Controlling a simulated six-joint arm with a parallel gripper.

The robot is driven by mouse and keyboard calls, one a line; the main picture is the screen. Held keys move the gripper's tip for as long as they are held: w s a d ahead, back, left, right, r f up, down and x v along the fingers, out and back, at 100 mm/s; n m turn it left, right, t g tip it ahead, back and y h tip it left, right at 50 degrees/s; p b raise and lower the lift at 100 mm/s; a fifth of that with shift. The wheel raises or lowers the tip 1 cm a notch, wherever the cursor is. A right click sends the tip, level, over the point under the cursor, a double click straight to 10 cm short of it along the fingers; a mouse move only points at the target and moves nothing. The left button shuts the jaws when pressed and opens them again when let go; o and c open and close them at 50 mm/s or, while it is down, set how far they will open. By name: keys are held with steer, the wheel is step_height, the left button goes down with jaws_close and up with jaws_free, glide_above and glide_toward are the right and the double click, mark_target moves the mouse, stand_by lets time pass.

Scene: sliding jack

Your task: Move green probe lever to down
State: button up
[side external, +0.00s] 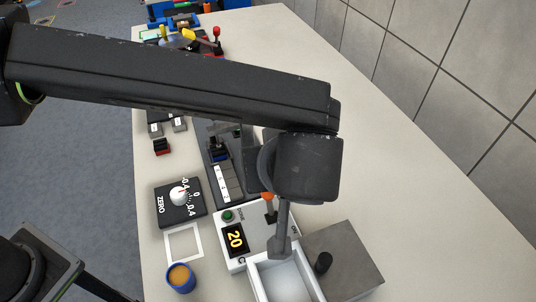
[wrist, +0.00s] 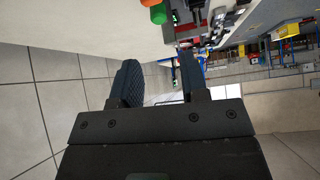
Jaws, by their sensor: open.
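My gripper (wrist: 159,76) shows in the wrist view with its two dark fingers apart and nothing between them. A green knob (wrist: 158,14), which looks like the green probe lever, is at the top of the wrist view, beyond the fingers and apart from them. In the side external view, a small green spot (side external: 237,132) beside my arm may be the same knob. My arm hides most of that area, so I cannot tell the lever's position. My fingers are not clearly visible in the side external view.
An orange knob (side external: 267,196) stands on the white unit with a yellow display (side external: 235,239). A dial box (side external: 180,203), a blue cup (side external: 180,278), a white tray (side external: 259,287) and a grey box (side external: 345,265) are nearby. The table (side external: 400,200) is clear to the right.

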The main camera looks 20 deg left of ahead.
steer(key=w+a+f+g+h, duration=0.1)
steer(key=a+g, duration=0.1)
steer(key=w+a+f+n+g, duration=0.1)
steer(key=w+a+g, duration=0.1)
steer(key=g, duration=0.1)
steer(key=w+a+f+n+g+h, duration=0.1)
steer(key=a+g, duration=0.2)
steer(key=shift+w+f+h, duration=0.2)
steer(key=shift+w+h, duration=0.1)
steer(key=shift+w, duration=0.05)
steer(key=c, duration=0.6)
steer(key=w+a+g+h, duration=0.1)
steer(key=w+h, duration=0.1)
steer(key=w+a+r+n+g+h, duration=0.1)
steer(key=a+h, duration=0.1)
steer(key=shift+w+g, duration=0.3)
steer(key=shift+w, duration=0.05)
jaws_close()
steer(key=w+a+r+h, duration=0.2)
steer(key=w+a+h, duration=0.1)
steer(key=w+h, duration=0.2)
steer(key=shift+n, duration=0.3)
steer(key=x, duration=0.9)
steer(key=shift+s+f, duration=0.2)
steer(key=shift+s, duration=0.25)
